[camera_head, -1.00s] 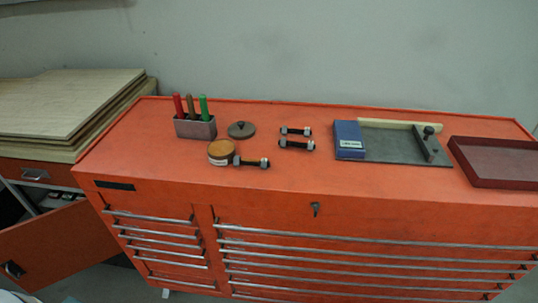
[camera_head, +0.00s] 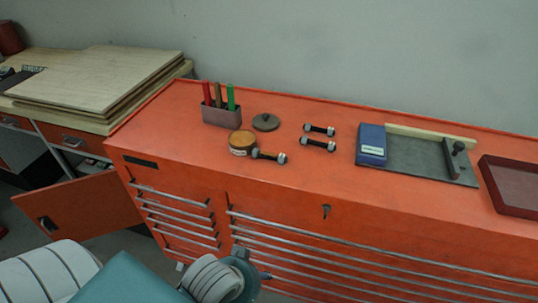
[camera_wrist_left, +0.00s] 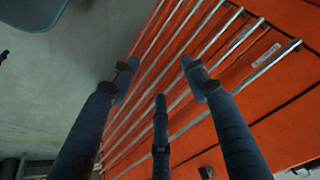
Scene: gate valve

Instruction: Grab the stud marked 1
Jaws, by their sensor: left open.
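Three dark studs with light nuts at their ends lie on the orange cabinet top (camera_head: 290,184). One stud (camera_head: 269,156) lies against the round wooden-topped tin (camera_head: 242,143). Two more, a back stud (camera_head: 319,129) and a front stud (camera_head: 318,144), lie close together to its right. No number can be read on any stud. My left arm shows at the bottom of the head view, below the cabinet top. In the left wrist view my left gripper (camera_wrist_left: 158,82) has its dark fingers spread, empty, facing the drawer fronts. My right gripper is not in view.
A pen holder (camera_head: 222,115) and a round dark lid (camera_head: 266,122) stand behind the tin. A blue box (camera_head: 371,144) on a grey plate (camera_head: 425,168) and a dark red tray (camera_head: 508,183) are to the right. Drawer handles (camera_head: 330,247) protrude in front. A cabinet door (camera_head: 90,208) hangs open left.

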